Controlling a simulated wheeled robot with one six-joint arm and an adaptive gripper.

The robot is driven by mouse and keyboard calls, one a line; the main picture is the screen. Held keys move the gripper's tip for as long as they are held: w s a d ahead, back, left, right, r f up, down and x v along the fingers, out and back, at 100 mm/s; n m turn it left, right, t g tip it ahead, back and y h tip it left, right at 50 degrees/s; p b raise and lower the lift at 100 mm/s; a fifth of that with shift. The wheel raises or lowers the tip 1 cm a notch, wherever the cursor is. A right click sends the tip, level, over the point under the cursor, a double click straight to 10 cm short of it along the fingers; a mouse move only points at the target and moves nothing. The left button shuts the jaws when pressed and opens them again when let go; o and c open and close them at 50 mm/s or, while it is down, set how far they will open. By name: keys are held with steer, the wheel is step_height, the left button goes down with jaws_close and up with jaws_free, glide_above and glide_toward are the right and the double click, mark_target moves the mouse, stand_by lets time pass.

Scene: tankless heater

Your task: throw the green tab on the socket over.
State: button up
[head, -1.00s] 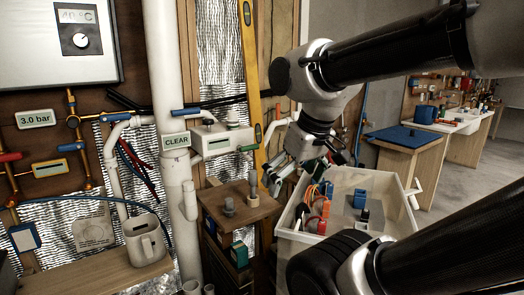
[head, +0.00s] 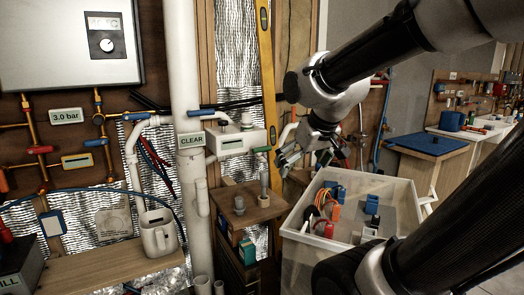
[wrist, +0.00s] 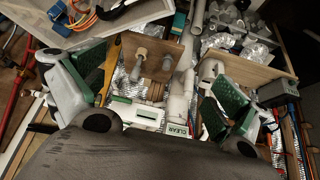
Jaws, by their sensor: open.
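The white socket box (head: 228,141) is mounted beside the white vertical pipe, next to the CLEAR label. A small green tab (head: 262,149) sticks out at its right side. In the wrist view the white box (wrist: 140,113) lies low between my fingers, with a green piece (wrist: 120,99) at its left end; I cannot tell for sure that this is the tab. My gripper (head: 290,156) is open and empty, to the right of the tab and apart from it. The wrist view shows its two green-padded fingers (wrist: 155,88) spread wide.
A wooden shelf (head: 240,204) with grey fittings stands below the box. A white bin (head: 389,203) with tools is at the lower right. A yellow level (head: 266,62) leans upright behind the tab. A white jug (head: 158,235) stands on the left bench.

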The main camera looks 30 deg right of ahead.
steer(key=w+d+t, duration=0.3)
steer(key=w+d, duration=0.1)
steer(key=w, duration=1.1)
steer(key=t, duration=0.5)
glide_toward(263, 150)
steer(key=w+f+t, duration=0.1)
steer(key=w, duration=0.2)
steer(key=w+f+t, duration=0.1)
steer(key=w, duration=0.3)
steer(key=w+f+t+y, duration=0.1)
steer(key=w, duration=0.2)
steer(key=shift+w+d+n+t, duration=0.2)
steer(key=shift+w+n+t, duration=0.1)
steer(key=shift+w+n, duration=0.1)
steer(key=c, duration=1.7)
